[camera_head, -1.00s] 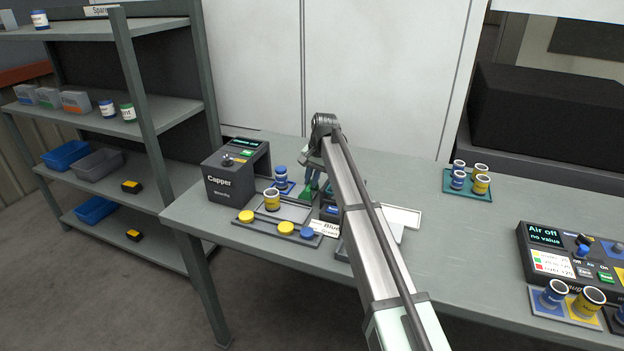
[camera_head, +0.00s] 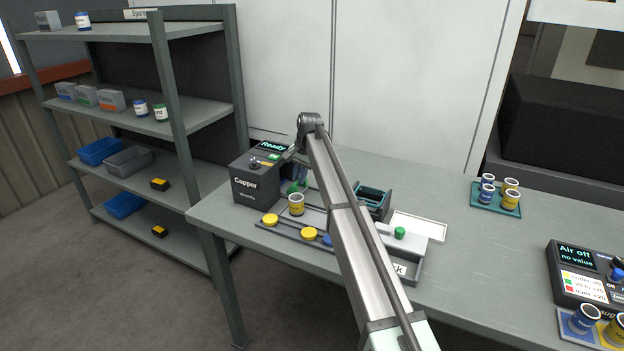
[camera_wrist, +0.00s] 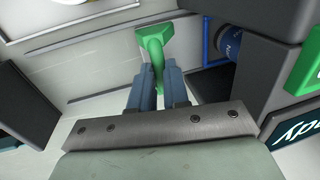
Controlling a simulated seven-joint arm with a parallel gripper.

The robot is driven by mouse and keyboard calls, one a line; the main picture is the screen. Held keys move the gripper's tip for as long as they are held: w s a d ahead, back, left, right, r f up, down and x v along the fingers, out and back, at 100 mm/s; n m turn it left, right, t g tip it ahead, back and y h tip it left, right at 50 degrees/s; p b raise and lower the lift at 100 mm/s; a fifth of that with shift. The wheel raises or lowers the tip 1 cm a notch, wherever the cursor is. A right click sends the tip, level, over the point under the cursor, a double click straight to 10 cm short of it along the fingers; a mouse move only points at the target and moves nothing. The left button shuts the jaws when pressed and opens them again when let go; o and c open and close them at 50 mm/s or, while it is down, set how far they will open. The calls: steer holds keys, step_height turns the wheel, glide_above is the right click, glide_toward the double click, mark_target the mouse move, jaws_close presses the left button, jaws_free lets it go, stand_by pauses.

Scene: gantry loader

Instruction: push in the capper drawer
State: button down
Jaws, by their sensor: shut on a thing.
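The dark grey capper (camera_head: 256,192) stands at the left end of the bench, its screen reading "Ready". My gripper (camera_head: 297,182) is low at the capper's right side, partly hidden by my arm. In the wrist view my gripper (camera_wrist: 157,78) is shut on the green drawer handle (camera_wrist: 153,42); the handle also shows in the head view (camera_head: 296,188). A blue jar (camera_wrist: 229,42) shows in the wrist view inside the capper's opening, beside the handle. The drawer itself is mostly hidden, and the handle is close against the capper.
A yellow jar (camera_head: 296,205) stands in front of my gripper, behind a rail with yellow caps (camera_head: 270,219) and a blue cap. A small dark device (camera_head: 374,198) and a white tray (camera_head: 425,222) are to the right. A teal tray (camera_head: 508,211) holds several jars farther right.

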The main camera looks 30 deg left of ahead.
steer(key=shift+a, duration=0.3)
steer(key=c, duration=1.1)
jaws_free()
steer(key=shift+d, duration=0.1)
step_height(320, 180, up, 14)
steer(key=d, duration=0.2)
steer(key=shift+d+f, duration=0.2)
steer(key=shift+d, duration=0.15)
